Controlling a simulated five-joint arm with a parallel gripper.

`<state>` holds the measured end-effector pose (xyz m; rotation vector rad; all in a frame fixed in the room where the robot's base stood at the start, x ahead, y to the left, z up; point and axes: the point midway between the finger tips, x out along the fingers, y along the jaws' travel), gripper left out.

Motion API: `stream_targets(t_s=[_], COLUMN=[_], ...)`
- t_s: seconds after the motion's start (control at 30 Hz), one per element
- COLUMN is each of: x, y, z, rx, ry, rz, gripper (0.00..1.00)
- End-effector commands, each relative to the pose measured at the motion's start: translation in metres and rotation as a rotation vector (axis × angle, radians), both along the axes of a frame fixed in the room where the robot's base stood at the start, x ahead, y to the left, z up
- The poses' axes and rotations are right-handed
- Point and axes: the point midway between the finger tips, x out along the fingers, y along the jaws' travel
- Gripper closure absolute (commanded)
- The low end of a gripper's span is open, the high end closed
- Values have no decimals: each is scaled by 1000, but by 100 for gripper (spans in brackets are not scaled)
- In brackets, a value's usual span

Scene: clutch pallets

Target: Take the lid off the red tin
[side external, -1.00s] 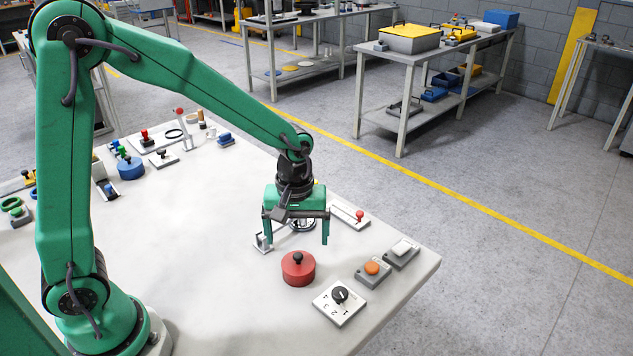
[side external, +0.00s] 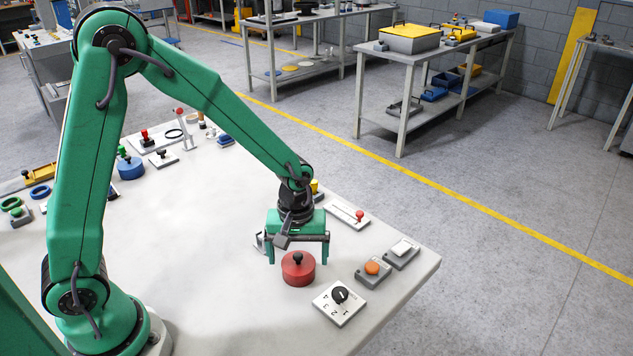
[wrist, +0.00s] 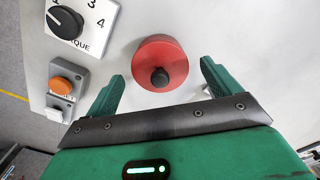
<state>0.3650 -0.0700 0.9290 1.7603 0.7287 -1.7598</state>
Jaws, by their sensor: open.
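The red tin (side external: 298,272) stands upright on the white table, with its red lid on and a black knob (side external: 298,258) on top. It also shows in the wrist view as a red disc (wrist: 160,54), with the black knob (wrist: 160,77) nearer to my gripper. My gripper (side external: 299,260) is open and empty, pointing down, with its fingers on either side of the knob in the side view. In the wrist view the two green fingers of my gripper (wrist: 162,78) are spread to the left and right of the tin. I cannot tell whether any finger touches it.
A dial plate (side external: 339,302), an orange button box (side external: 373,271) and a white switch box (side external: 402,253) stand right of the tin. A red-knobbed slider (side external: 349,215) lies behind. The table left of the tin is clear.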

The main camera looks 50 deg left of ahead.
Motion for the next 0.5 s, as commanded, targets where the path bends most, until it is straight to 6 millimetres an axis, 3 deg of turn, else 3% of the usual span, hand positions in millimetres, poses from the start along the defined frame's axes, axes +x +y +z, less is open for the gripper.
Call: stream_targets(t_s=[0.37,0.5], x=[0,0], y=[0,0], z=[0,0], rx=[0,0], ry=[0,0], rz=[0,0], gripper=[11,36])
